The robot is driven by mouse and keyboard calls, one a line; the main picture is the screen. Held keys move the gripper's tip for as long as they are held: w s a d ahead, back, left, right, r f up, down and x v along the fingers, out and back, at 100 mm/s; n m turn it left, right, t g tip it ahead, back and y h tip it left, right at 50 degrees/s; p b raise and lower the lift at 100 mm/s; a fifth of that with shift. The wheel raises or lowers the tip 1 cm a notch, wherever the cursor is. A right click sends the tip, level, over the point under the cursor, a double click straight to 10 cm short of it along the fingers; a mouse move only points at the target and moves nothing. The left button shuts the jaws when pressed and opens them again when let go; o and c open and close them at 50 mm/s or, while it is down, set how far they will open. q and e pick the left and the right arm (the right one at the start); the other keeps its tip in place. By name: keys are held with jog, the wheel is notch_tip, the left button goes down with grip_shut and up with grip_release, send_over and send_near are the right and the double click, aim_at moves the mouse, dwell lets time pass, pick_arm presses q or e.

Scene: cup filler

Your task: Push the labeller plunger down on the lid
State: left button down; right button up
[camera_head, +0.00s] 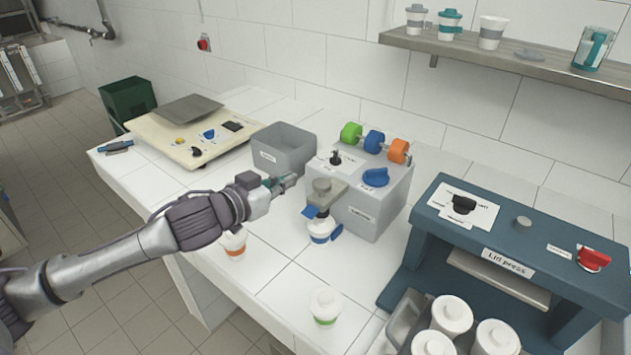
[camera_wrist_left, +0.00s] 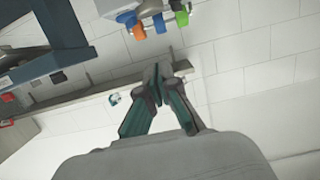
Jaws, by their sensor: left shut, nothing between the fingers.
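The labeller (camera_head: 378,215) is a grey box on the white tiled counter, with green, blue and orange rolls on top. Its plunger (camera_head: 321,187) is a grey round knob on an arm sticking out at the front left. A white lidded cup (camera_head: 320,229) with a blue band stands under the plunger; the plunger's lower end partly hides its lid. My left gripper (camera_head: 288,181) is shut and empty, just left of the plunger knob at about its height, apparently apart from it. Its closed fingers also show in the left wrist view (camera_wrist_left: 158,82). My right gripper is not in view.
A white cup with an orange band (camera_head: 234,243) stands close to my left arm, and one with a green band (camera_head: 325,307) stands at the front. A grey bin (camera_head: 283,150) is behind the gripper. The blue lid press (camera_head: 510,263) stands at right.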

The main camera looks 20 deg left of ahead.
pick_arm(q)
jog(key=shift+w, duration=0.1)
jog(key=p, duration=0.4)
send_over(316, 202)
jog(key=shift+w+f, duration=0.15)
jog(key=shift+f, duration=0.75)
notch_tip(316, 202, down, 3)
jog(key=shift+f, duration=0.1)
jog(key=shift+a+f, duration=0.1)
jog(key=shift+f, duration=0.45)
